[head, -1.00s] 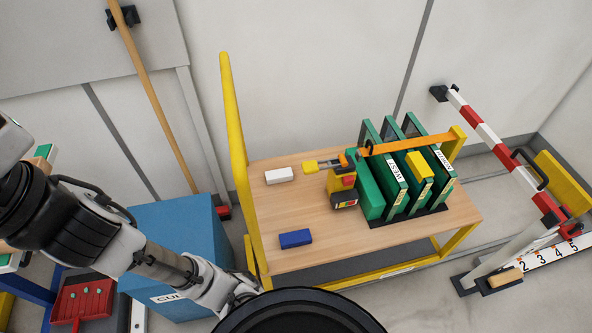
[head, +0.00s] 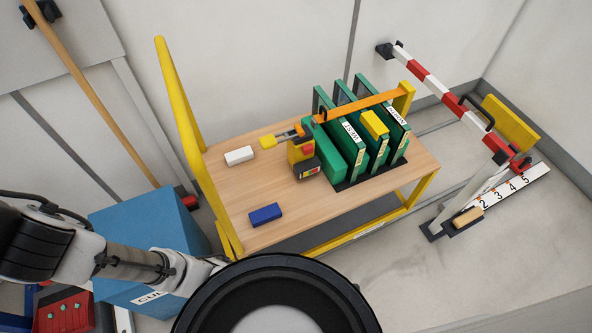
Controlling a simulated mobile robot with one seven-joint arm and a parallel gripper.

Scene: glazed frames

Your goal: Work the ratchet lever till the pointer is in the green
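The ratchet lever, with a yellow grip (head: 267,142) and grey metal arm, points left from the ratchet at the near-left end of the orange strap (head: 362,107). The strap runs over several green-framed panes (head: 357,140) to a yellow post (head: 404,94). Below the ratchet is a yellow block (head: 300,153) with a red patch. Under it, a dark gauge box (head: 306,169) has a small coloured face; its pointer is too small to read. My arm enters at lower left and passes behind a dark round part of mine. My gripper is not visible.
The wooden cart top (head: 330,210) carries a white block (head: 239,156) and a blue block (head: 265,214); its front is otherwise clear. A yellow handle (head: 182,130) rises at its left. A blue box (head: 150,235) stands left, a red-white barrier (head: 450,98) right.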

